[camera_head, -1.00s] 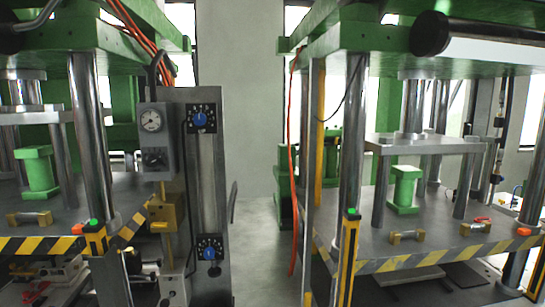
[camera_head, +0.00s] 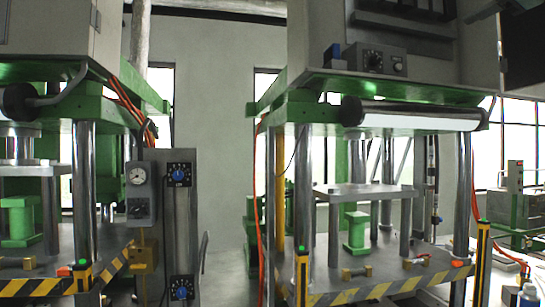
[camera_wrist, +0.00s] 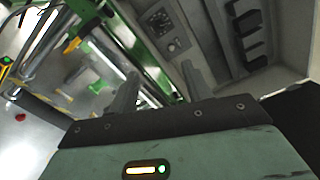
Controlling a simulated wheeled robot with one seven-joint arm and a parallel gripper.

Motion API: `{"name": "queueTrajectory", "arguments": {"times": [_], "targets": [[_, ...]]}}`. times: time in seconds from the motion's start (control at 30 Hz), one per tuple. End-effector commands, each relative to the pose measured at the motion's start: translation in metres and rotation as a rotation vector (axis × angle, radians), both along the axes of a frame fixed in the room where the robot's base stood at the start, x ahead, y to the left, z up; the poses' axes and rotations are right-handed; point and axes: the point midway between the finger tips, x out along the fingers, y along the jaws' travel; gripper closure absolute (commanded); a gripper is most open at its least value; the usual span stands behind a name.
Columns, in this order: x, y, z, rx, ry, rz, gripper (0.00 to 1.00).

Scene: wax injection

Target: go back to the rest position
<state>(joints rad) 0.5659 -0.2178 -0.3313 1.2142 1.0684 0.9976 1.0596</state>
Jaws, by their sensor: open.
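My gripper (camera_wrist: 161,76) shows in the wrist view with its two grey fingers apart and nothing between them. The fingers point toward the upper part of a machine, with a grey cabinet and a control box (camera_wrist: 160,20) beyond. I see no contact between the fingers and anything. The gripper cannot be made out in the head view.
A green press with steel columns (camera_head: 305,190) stands right of centre; its table edge (camera_head: 385,285) has black-yellow stripes. Another press (camera_head: 84,190) stands at the left, beside a grey panel with blue dials (camera_head: 180,220). A narrow gap with a pale wall (camera_head: 218,130) lies between them.

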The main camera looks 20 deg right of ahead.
Motion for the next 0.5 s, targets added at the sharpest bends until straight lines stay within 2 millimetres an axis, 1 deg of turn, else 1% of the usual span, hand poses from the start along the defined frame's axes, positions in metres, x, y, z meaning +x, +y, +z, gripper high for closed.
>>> {"name": "queueTrajectory", "arguments": {"times": [0.33,0.47,0.5], "targets": [[0.034,0.016,-0.04,-0.034,0.082,0.06,0.51],[0.053,0.027,-0.064,-0.059,0.129,0.096,0.51],[0.059,0.032,-0.074,-0.07,0.149,0.111,0.51]]}}
